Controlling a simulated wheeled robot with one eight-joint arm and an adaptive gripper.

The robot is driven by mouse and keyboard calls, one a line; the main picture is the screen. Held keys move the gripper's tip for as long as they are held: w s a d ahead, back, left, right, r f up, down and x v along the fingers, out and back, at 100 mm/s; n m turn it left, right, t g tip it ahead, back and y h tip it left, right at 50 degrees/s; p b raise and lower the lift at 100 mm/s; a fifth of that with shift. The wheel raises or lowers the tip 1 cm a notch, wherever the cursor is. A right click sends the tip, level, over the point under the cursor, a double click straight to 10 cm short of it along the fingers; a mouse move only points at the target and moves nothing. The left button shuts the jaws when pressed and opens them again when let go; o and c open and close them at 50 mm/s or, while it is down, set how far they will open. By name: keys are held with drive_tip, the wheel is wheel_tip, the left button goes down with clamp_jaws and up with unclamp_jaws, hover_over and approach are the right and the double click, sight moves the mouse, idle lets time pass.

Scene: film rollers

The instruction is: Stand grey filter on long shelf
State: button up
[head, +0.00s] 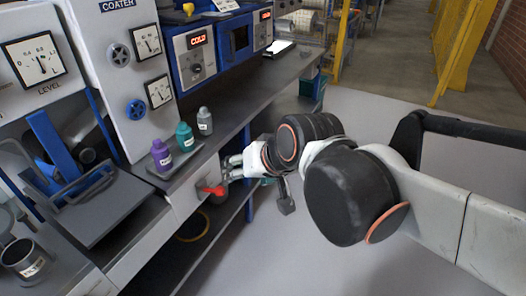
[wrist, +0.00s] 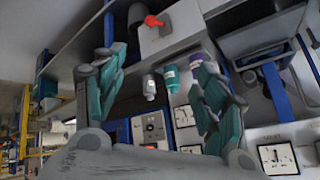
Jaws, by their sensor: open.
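The grey filter (head: 204,121) looks like a small grey bottle with a cap. It stands upright at the back right end of a small tray (head: 187,152) on the counter, beside a teal bottle (head: 184,136) and a purple bottle (head: 161,154). In the wrist view, the grey filter (wrist: 149,88) shows beyond the fingers, left of the teal bottle (wrist: 170,78). My gripper (head: 232,170) is at the counter's front edge, right of the tray. In the wrist view my gripper (wrist: 158,60) is open and empty, apart from the filter. A long lower shelf (head: 225,224) runs under the counter.
A red lever (head: 211,190) sticks out of the counter front near my gripper. A yellow ring (head: 193,226) lies on the lower shelf. Gauge panels (head: 118,50) stand behind the counter. A metal can (head: 25,258) is at the lower left. The floor at right is clear.

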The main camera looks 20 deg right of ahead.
drive_tip(key=s+d+f+n+g+h, duration=0.1)
drive_tip(key=s+d+f+n, duration=0.1)
drive_tip(key=s, duration=0.4)
drive_tip(key=shift+d+n+h, duration=0.4)
drive_tip(key=shift+n, duration=0.1)
